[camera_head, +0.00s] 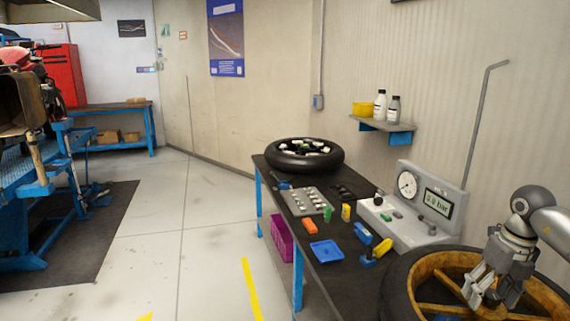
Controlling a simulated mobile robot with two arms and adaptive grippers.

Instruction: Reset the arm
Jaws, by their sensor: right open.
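My right gripper (482,295) shows at the lower right, fingers pointing down. It is open and looks empty, over the yellow-spoked wheel (440,265) with a black tyre. I cannot tell whether its fingertips touch the wheel. My right arm comes in from the right edge. My left gripper and left arm are not in view.
The dark workbench (345,285) holds a black tyre (304,155), a grey tray (308,201) of small parts, a blue tray (326,251), several small coloured items and a gauge unit (420,205). A wall shelf (387,126) holds bottles. The floor at centre left is clear.

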